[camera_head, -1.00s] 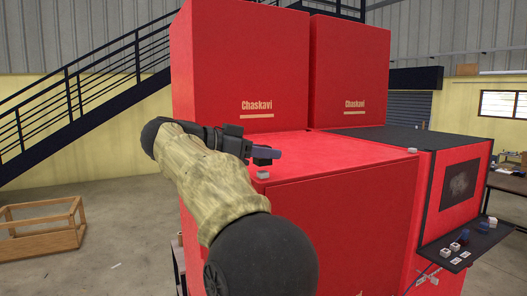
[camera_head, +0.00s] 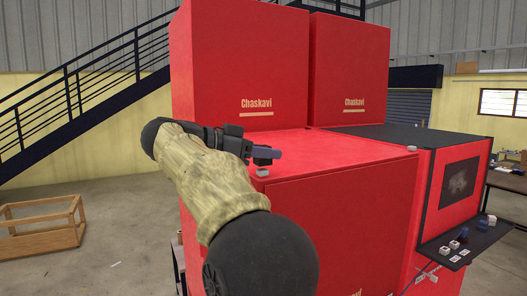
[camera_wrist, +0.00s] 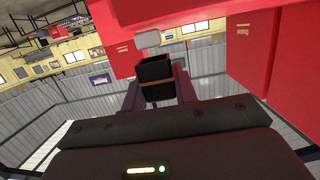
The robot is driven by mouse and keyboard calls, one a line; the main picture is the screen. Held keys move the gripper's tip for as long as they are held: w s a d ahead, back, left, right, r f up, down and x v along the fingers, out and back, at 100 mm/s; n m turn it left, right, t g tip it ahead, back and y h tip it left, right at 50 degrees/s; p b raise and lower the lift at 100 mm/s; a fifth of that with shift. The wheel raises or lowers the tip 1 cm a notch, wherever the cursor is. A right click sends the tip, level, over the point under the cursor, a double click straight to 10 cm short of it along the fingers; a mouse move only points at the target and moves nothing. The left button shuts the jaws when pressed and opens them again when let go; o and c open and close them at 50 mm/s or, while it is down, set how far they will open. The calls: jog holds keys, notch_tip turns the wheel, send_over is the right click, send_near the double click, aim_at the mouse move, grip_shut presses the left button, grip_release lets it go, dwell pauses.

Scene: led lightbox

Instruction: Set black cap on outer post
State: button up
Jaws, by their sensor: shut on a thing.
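My gripper (camera_head: 263,155) is above the front left corner of the low red box. It is shut on a small black cap (camera_wrist: 155,72), which sits between the two fingers in the wrist view; the cap also shows in the head view (camera_head: 262,162). A pale grey post (camera_head: 262,173) is at that box corner, just below the cap. In the wrist view the post (camera_wrist: 147,39) shows just beyond the cap. From these views I cannot tell whether cap and post touch. Another pale post (camera_head: 413,149) is at the box's right front corner.
The low red box (camera_head: 340,220) has a flat, mostly bare top. Two tall red boxes (camera_head: 240,65) stand behind it. A dark shelf (camera_head: 468,243) at the right holds several small white and blue pieces. A wooden frame (camera_head: 45,228) lies on the floor at the left.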

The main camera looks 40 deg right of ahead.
jog(key=shift+f, duration=0.3)
jog(key=shift+w+f, duration=0.1)
jog(key=shift+w, duration=0.05)
jog(key=shift+s+f+b, duration=0.2)
jog(key=shift+s+b, duration=0.1)
jog(key=shift+b, duration=0.1)
jog(key=shift+w+f, duration=0.25)
jog(key=shift+f, duration=0.05)
jog(key=shift+s+f+b, duration=0.1)
jog(key=shift+f+b, duration=0.05)
jog(key=shift+b, duration=0.15)
jog(key=shift+s+f, duration=0.1)
jog(key=shift+f, duration=0.05)
jog(key=o, duration=1)
